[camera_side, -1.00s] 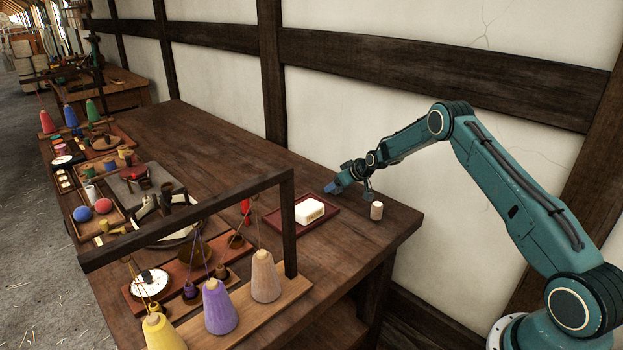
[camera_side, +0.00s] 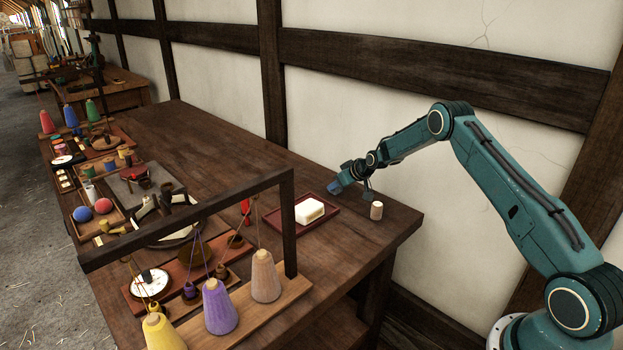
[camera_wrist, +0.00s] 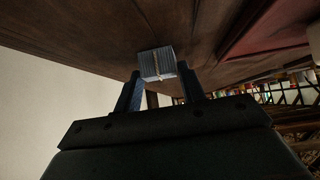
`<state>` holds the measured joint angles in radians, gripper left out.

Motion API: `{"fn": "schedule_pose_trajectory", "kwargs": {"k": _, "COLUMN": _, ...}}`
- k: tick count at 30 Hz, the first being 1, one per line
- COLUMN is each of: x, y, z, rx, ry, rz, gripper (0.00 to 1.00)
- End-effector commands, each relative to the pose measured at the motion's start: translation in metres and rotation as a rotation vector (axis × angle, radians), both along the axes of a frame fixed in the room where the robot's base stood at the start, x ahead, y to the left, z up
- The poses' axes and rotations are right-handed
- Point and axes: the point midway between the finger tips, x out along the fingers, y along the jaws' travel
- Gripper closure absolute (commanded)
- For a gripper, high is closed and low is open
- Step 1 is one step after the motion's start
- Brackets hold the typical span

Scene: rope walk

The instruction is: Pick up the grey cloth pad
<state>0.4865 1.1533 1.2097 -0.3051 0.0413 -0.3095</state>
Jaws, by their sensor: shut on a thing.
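In the side view my gripper (camera_side: 336,187) is over the back of the table, by the far right corner of a dark red tray. The pad is small and blue-grey at the fingertips there. I cannot tell exactly how far it is from the table top.
A dark wooden frame (camera_side: 200,212) with coloured thread cones crosses the front. The table's back middle (camera_side: 200,140) is clear.

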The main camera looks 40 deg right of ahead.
Motion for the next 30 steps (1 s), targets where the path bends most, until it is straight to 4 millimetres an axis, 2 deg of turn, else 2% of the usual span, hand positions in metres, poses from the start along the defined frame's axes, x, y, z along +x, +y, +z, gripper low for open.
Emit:
{"fn": "schedule_pose_trajectory", "kwargs": {"k": 8, "x": 0.001, "y": 0.000, "z": 0.013, "rx": 0.000, "ry": -0.002, "rz": 0.000, "gripper": 0.81}}
{"fn": "schedule_pose_trajectory", "kwargs": {"k": 13, "x": 0.001, "y": 0.000, "z": 0.034, "rx": -0.002, "ry": -0.003, "rz": 0.000, "gripper": 0.81}}
{"fn": "schedule_pose_trajectory", "kwargs": {"k": 30, "x": 0.001, "y": 0.000, "z": 0.151, "rx": -0.001, "ry": -0.004, "rz": -0.001, "gripper": 0.81}}
